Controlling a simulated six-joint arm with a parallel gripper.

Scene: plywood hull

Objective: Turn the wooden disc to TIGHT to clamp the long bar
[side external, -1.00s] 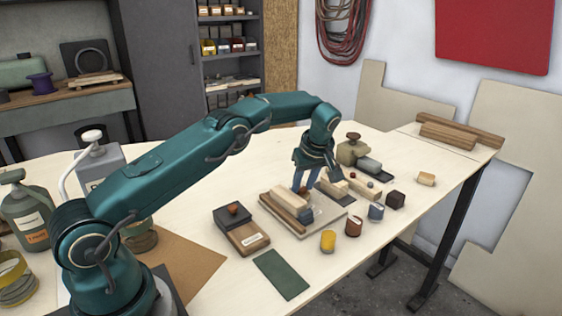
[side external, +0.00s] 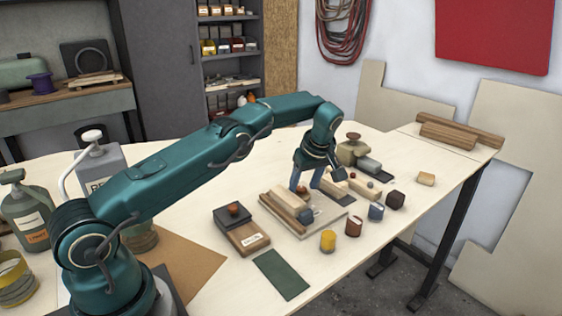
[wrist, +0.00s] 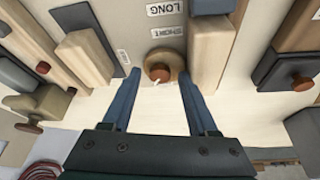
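In the side external view my gripper (side external: 305,187) is low over the board (side external: 327,214). Labels LONG and SHORT show upside down beyond the disc; I cannot find a readable TIGHT. A pale long bar (wrist: 213,45) lies right of the disc beside a brown bar (wrist: 239,55); which one is clamped is unclear.
A pale block (wrist: 85,55) lies close left of the left finger. A dark block with a red knob (side external: 232,213) stands left of the board. Yellow (side external: 328,241), red (side external: 353,227) and blue (side external: 376,211) pieces stand in front. A green mat (side external: 281,274) lies flat.

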